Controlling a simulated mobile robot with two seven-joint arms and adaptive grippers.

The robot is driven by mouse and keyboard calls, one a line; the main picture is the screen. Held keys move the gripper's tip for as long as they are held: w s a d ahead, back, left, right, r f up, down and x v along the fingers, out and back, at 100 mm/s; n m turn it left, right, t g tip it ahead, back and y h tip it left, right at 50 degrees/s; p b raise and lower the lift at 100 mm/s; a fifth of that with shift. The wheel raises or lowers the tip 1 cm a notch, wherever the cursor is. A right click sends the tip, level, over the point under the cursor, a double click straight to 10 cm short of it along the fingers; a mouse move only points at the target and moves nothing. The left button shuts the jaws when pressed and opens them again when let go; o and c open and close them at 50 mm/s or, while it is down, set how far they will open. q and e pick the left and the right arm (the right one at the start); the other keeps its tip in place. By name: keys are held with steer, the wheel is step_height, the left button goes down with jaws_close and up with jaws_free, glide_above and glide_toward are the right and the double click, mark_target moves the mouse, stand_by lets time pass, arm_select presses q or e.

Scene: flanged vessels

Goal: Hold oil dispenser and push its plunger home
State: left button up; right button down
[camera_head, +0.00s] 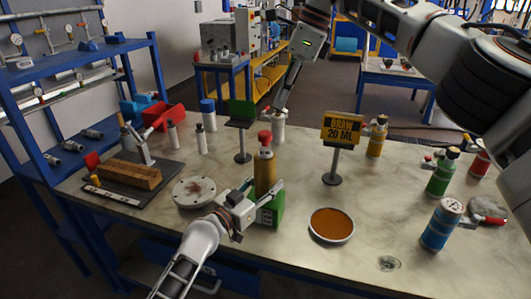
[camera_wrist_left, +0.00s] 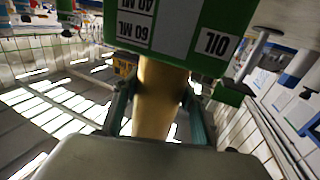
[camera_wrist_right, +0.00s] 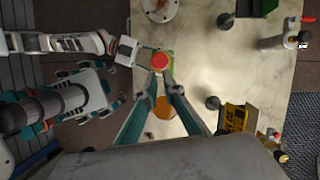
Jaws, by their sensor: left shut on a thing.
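A sign (camera_head: 342,128) reading "DRAW 20 ML" stands right of the dispenser. A dish of brown liquid (camera_head: 331,225) lies in front. A round grey flange (camera_head: 194,192) lies left. A green plate on a stand (camera_head: 241,125) is behind. Several coloured bottles, including a blue one (camera_head: 441,225), stand right.

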mark_target(265, 132)
steer(key=shift+s+a+f+m+t+h, duration=0.1)
steer(key=shift+a+f+m+t, duration=0.55)
steer(key=shift+f+m, duration=0.8)
steer(key=shift+s+a+f+m+t+h, duration=0.1)
steer(key=shift+a+f+m+t, duration=0.3)
steer(key=shift+f+m+t, duration=1)
steer(key=shift+s+a+f+m+t+h, duration=0.2)
steer(key=shift+a+f+m, duration=0.5)
steer(key=shift+m, duration=1.35)
steer(key=shift+w+d+f, duration=0.1)
steer(key=shift+d, duration=0.05)
steer(key=shift+f, duration=0.1)
